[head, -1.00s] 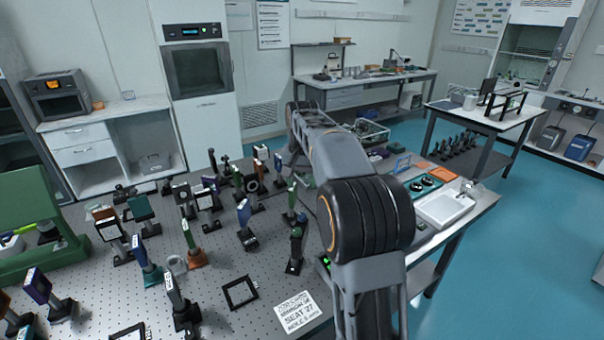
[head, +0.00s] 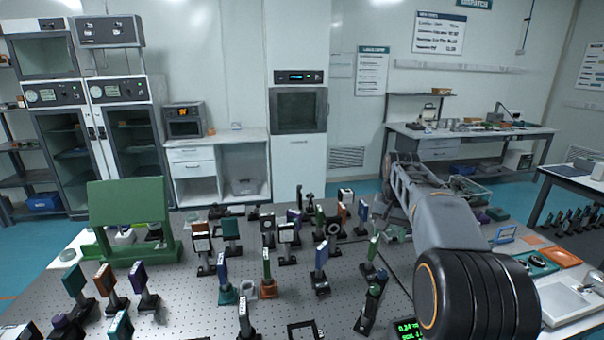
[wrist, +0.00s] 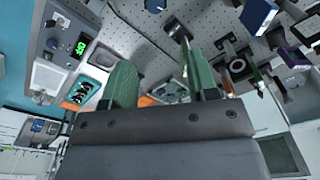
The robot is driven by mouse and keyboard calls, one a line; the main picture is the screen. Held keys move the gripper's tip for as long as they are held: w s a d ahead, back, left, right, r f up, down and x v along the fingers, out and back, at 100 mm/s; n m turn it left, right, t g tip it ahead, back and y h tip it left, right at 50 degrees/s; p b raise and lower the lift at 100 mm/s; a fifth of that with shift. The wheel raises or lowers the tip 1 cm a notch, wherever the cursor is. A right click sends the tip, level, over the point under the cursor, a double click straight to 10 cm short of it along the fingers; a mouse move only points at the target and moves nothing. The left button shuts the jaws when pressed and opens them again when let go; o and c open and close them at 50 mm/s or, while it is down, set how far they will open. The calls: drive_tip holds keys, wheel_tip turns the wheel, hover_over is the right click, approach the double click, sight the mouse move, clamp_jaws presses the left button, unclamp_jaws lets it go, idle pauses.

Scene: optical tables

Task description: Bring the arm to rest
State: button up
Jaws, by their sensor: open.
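My arm (head: 440,220) reaches from the lower right of the head view over the right part of the optical table (head: 190,300) toward the back. Its far end is too small and too covered by my arm links to make out the jaws. In the wrist view my gripper (wrist: 160,80) shows two green fingers standing well apart. It is open, with nothing held between them. Behind the fingers are the perforated table top and the things on it, at an angle.
Several post-mounted optics, such as a blue one (head: 321,258), crowd the middle of the table. A green stand (head: 128,205) is at the left. A white tray (head: 567,305) and an orange tray (head: 561,257) lie at the right. A green-lit meter (head: 408,329) sits near my arm.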

drive_tip(key=s+a+f+n+t, duration=0.2)
drive_tip(key=s+a, duration=0.3)
drive_tip(key=s, duration=0.6)
drive_tip(key=s+a+f+n+t, duration=0.1)
drive_tip(key=s+a+f+n, duration=0.2)
drive_tip(key=s, duration=0.9)
wheel_tip(320, 180, down, 2)
drive_tip(key=a, duration=0.2)
drive_tip(key=shift+a+f+n+t, duration=0.2)
drive_tip(key=shift+a+n+t, duration=0.1)
drive_tip(key=shift+t, duration=0.1)
